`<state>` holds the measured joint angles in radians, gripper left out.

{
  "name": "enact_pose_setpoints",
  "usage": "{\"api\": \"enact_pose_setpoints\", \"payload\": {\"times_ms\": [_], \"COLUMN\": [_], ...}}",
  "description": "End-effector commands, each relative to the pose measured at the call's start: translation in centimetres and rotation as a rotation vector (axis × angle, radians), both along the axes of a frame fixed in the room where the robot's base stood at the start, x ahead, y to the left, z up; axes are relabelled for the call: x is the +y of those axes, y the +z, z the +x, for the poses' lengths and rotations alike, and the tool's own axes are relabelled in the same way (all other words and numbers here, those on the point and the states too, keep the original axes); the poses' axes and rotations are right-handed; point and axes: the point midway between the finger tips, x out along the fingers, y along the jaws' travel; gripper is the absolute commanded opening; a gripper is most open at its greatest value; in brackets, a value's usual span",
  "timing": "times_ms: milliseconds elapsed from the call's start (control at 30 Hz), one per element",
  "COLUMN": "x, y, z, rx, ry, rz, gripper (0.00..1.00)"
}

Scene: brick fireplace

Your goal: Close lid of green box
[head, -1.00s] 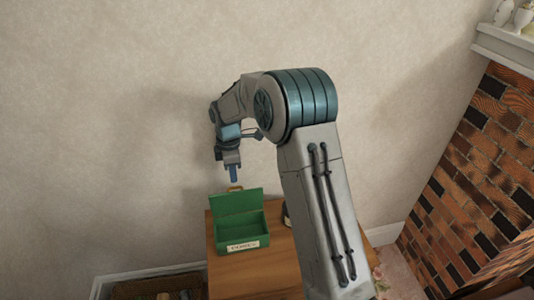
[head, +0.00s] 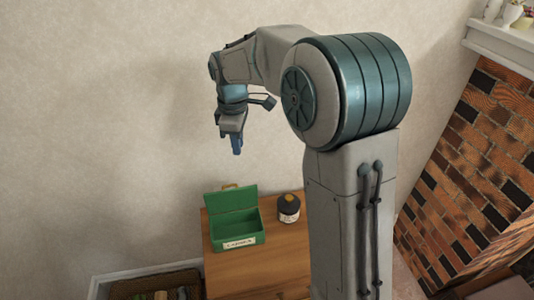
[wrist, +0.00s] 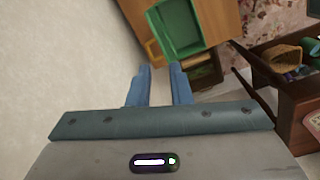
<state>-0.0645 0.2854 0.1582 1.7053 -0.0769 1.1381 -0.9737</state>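The green box (head: 240,229) sits on a wooden cabinet top, with a pale label on its front.
A basket or crate (head: 155,286) is at lower left. A plain wall is behind; a brick fireplace (head: 480,150) is at right. The air around my gripper is clear.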

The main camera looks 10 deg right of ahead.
Motion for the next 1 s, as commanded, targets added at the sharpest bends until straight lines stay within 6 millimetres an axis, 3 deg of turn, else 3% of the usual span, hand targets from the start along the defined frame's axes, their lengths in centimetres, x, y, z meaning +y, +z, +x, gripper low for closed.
{"api": "enact_pose_setpoints", "payload": {"times_ms": [300,600,1000], "x": [-2.3,-4.2,-5.3], "y": [2.4,3.6,3.9], "z": [-4.5,-8.8,-11.3], "rx": [-0.054,-0.097,-0.121], "ry": [-0.24,-0.461,-0.595], "rz": [0.003,0.021,0.038], "gripper": [0.18,0.18,0.18]}}
